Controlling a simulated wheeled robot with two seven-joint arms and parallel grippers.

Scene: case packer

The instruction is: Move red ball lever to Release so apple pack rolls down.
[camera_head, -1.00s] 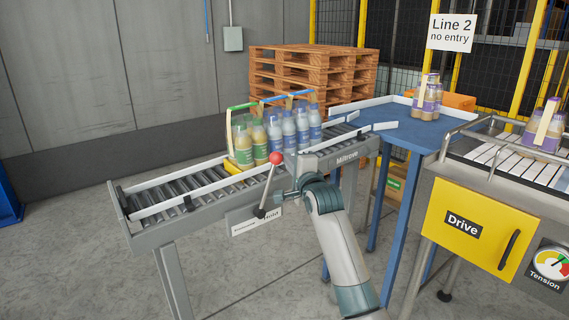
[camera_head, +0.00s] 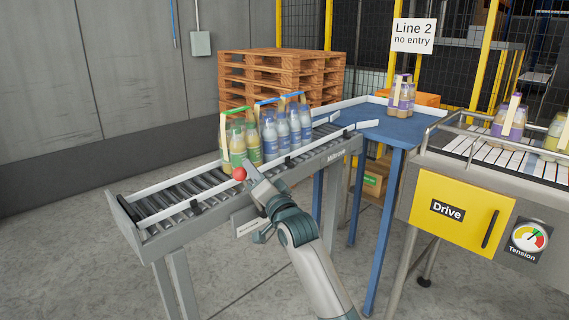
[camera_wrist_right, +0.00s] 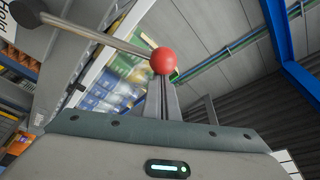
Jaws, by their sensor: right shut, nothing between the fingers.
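The red ball (camera_head: 239,173) tops a lever on the near side of the roller conveyor; my gripper and arm hide most of its rod in the head view. The right wrist view shows the ball (camera_wrist_right: 163,61) and its metal rod, just beyond my fingertips. My right gripper (camera_head: 249,170) is shut and empty, right beside the ball on its right; whether they touch is unclear. The white lever label (camera_head: 243,228) is partly covered. A green-handled bottle pack (camera_head: 237,146) and a blue-handled pack (camera_head: 284,130) stand upright on the conveyor. My left gripper is out of view.
The conveyor's lower left rollers (camera_head: 170,197) are empty. A blue table (camera_head: 375,125) at its right end carries a purple-labelled pack (camera_head: 402,97). A yellow Drive panel (camera_head: 460,212) stands at right. Pallets (camera_head: 280,75) are stacked behind.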

